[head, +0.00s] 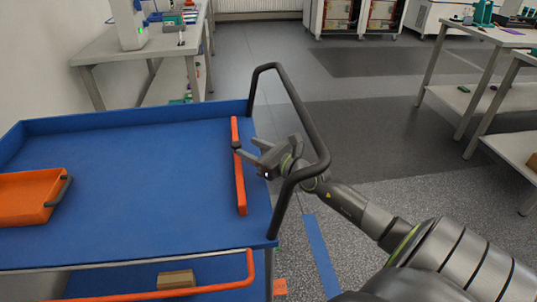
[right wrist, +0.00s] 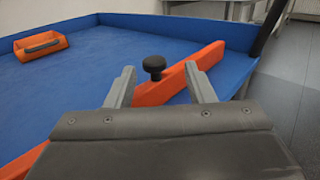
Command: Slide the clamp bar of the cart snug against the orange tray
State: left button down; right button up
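The orange clamp bar (head: 238,180) lies across the right part of the blue cart top (head: 140,165), with a black knob (head: 237,146) on it. The orange tray (head: 30,197), with a dark handle, sits at the left of the cart top, well apart from the bar. My right gripper (head: 258,152) is at the bar's right side, its fingers pointing toward the knob. In the right wrist view the fingers are spread wide, with the knob (right wrist: 154,67) beyond and between them, and nothing is held. My left gripper is not in view.
A black push handle (head: 300,110) rises at the cart's right end, and my right arm reaches past it. The blue surface between bar and tray is clear. An orange rail and a brown box (head: 176,279) show below. Benches stand behind and at right.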

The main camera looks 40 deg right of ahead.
jog(key=shift+v, duration=2.1)
